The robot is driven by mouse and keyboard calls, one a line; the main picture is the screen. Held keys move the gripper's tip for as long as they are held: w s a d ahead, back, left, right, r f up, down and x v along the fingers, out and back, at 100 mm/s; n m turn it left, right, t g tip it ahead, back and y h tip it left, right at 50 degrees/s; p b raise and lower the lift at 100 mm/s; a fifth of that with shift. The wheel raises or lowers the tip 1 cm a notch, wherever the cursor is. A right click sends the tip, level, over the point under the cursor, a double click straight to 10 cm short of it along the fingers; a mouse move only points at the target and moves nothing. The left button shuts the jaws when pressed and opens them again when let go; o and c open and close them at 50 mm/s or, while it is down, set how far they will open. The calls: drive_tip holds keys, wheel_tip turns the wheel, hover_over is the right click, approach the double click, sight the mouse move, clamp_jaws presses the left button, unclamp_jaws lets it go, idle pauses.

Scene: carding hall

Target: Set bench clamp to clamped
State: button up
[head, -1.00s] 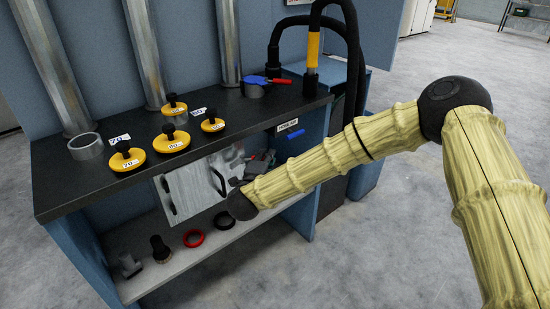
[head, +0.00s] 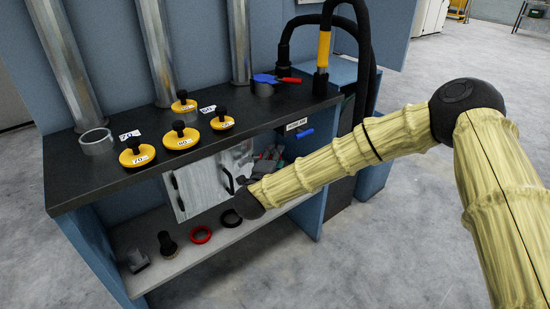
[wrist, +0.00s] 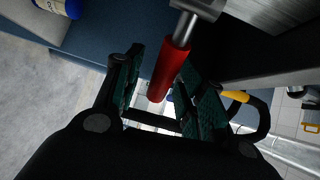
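The bench clamp's red handle (wrist: 172,68) hangs on a metal rod from a grey mount in the wrist view. My gripper (wrist: 160,62) is open around it, with one teal-padded finger on each side. A gap shows between the handle and the left finger. The handle lies close to the right finger; I cannot tell if they touch. In the head view my gripper (head: 265,167) is below the bench top, in front of the open bay, partly hidden by my wrist. The clamp is too small there to read its setting.
The dark bench top (head: 105,182) holds several yellow knobbed discs (head: 178,140) and a metal ring (head: 97,142). A grey panel (head: 195,187) with black handles hangs left of my gripper. Black hoses stand at the right.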

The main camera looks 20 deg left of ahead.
drive_tip(key=s+r, duration=0.1)
drive_tip(key=s, duration=1)
drive_tip(key=shift+s, duration=0.4)
drive_tip(key=shift+r, duration=0.1)
